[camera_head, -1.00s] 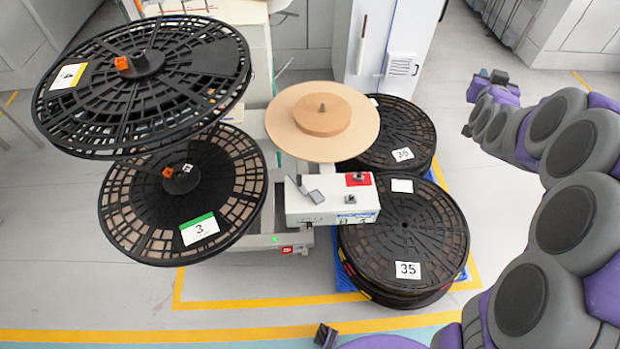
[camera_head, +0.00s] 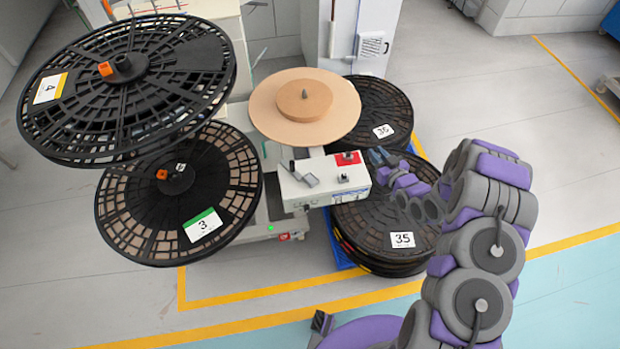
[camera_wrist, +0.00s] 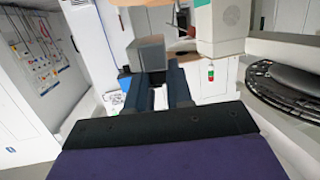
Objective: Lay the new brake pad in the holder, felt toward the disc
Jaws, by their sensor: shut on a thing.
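My gripper (camera_head: 378,157) is over the right-hand stack of reels, just right of the white control box (camera_head: 322,180). In the wrist view, my gripper (camera_wrist: 157,78) is shut on a grey block (camera_wrist: 148,53), which seems to be the brake pad. Its felt side cannot be told. A tan disc (camera_head: 264,110) with a smaller round block on top lies behind the control box; I cannot tell whether it is the brake's disc. I cannot make out the pad holder in either view.
Large black reels, numbered 4 (camera_head: 75,121) and 3 (camera_head: 128,222), stand at the left. Stacked reels (camera_head: 368,218) rest on a blue pallet at the right. A white cabinet (camera_head: 318,35) stands behind.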

